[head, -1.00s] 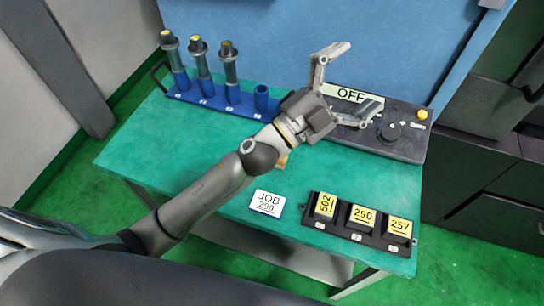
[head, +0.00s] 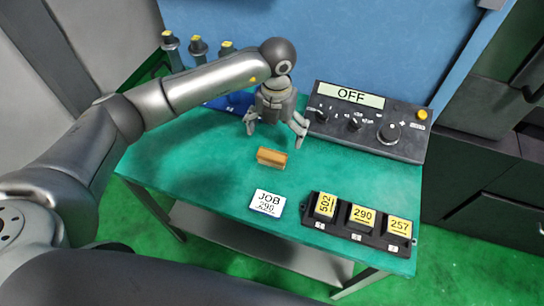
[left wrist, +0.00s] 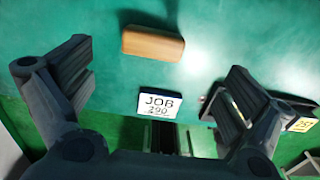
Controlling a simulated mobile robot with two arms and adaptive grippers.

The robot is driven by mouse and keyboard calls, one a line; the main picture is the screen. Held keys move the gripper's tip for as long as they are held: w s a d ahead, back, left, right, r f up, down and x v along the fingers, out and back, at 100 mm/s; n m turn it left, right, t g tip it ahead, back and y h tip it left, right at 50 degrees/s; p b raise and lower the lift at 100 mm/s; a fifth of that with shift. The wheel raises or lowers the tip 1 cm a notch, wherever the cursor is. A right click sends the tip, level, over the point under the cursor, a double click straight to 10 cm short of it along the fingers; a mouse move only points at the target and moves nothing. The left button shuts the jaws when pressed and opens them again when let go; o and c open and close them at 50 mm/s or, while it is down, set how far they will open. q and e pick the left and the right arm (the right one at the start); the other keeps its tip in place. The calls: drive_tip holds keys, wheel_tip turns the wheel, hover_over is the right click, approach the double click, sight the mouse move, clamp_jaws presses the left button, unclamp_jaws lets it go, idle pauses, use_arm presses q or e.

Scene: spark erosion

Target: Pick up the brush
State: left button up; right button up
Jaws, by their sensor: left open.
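The brush (head: 272,157) is a small brown wooden block-like piece lying on the green table. My left gripper (head: 274,130) is open and empty above the table, behind the brush and apart from it, with its fingers pointing down. In the left wrist view the brush (left wrist: 153,44) lies at the upper middle, beyond and between the two spread fingers (left wrist: 150,95). The brush's underside is hidden. My right gripper is not in view.
A white JOB 290 card (head: 268,203) lies in front of the brush. A black holder with labelled blocks (head: 358,238) is at front right. A control box reading OFF (head: 370,120) stands at the back right. A blue rack (head: 240,102) is partly hidden behind my arm.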

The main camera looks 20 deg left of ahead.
sight(272, 154)
use_arm(q)
wheel_tip(272, 154, down, 5)
drive_tip(key=shift+s+r+p, duration=0.1)
drive_tip(key=shift+r+p, duration=0.05)
drive_tip(key=shift+p, duration=0.4)
drive_tip(key=shift+s+a+f+p, duration=0.1)
drive_tip(key=shift+a+f+p, duration=0.1)
drive_tip(key=shift+f+p, duration=0.35)
drive_tip(key=f, duration=0.1)
drive_tip(key=f+p, duration=0.1)
drive_tip(key=f, duration=0.1)
drive_tip(key=shift+s+a+f, duration=0.2)
drive_tip(key=shift+f, duration=0.55)
drive_tip(key=c, duration=1.1)
drive_tip(key=shift+r, duration=0.1)
